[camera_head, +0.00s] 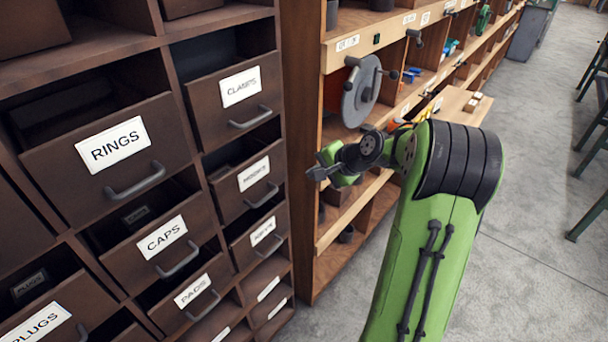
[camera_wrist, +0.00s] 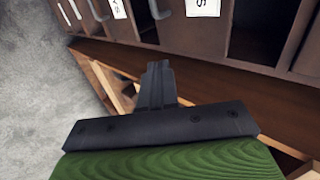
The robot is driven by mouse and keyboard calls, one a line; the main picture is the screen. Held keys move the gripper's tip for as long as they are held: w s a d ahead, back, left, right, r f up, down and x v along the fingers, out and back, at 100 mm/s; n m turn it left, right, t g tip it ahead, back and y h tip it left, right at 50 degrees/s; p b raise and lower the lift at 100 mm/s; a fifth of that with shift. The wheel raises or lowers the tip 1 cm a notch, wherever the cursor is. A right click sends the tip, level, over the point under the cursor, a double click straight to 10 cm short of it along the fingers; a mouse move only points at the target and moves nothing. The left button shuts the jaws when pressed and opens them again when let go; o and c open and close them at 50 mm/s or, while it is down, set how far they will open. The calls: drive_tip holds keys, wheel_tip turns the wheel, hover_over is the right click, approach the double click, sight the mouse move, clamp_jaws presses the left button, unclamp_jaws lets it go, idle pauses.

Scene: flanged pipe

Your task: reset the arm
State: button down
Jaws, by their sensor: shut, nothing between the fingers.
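My green arm rises from the bottom of the head view and bends toward the shelves. My gripper (camera_head: 318,168) is dark and sits in front of the wooden shelf unit, to the right of the drawer cabinet. In the wrist view my gripper (camera_wrist: 158,68) points toward the cabinet, its two fingers together with nothing between them. A flanged pipe (camera_head: 361,91) with a grey round disc is at the shelf just above and behind the gripper; they look apart. Part of it is out of sight behind the shelf edge.
A dark drawer cabinet (camera_head: 190,150) with labelled drawers, several pulled partly open, fills the left. The open wooden shelf unit (camera_head: 335,240) runs back to the right with small parts. Grey floor (camera_head: 540,270) is clear at right, with green-legged furniture (camera_head: 592,140) along the edge.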

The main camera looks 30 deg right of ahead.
drive_tip(key=s+a+r+n+g+h, duration=0.1)
drive_tip(key=s+a+r+n, duration=0.25)
drive_tip(key=a, duration=0.35)
drive_tip(key=s+a+r+n+g+h, duration=0.1)
drive_tip(key=s+a+r+n+g, duration=0.1)
drive_tip(key=s+a+n, duration=0.6)
drive_tip(key=s, duration=0.7)
drive_tip(key=s+a+n+h+b, duration=0.1)
drive_tip(key=s+a+n, duration=0.1)
drive_tip(key=s, duration=0.6)
drive_tip(key=shift+s+a, duration=0.4)
drive_tip(key=shift+a, duration=0.45)
drive_tip(key=shift+n, duration=0.25)
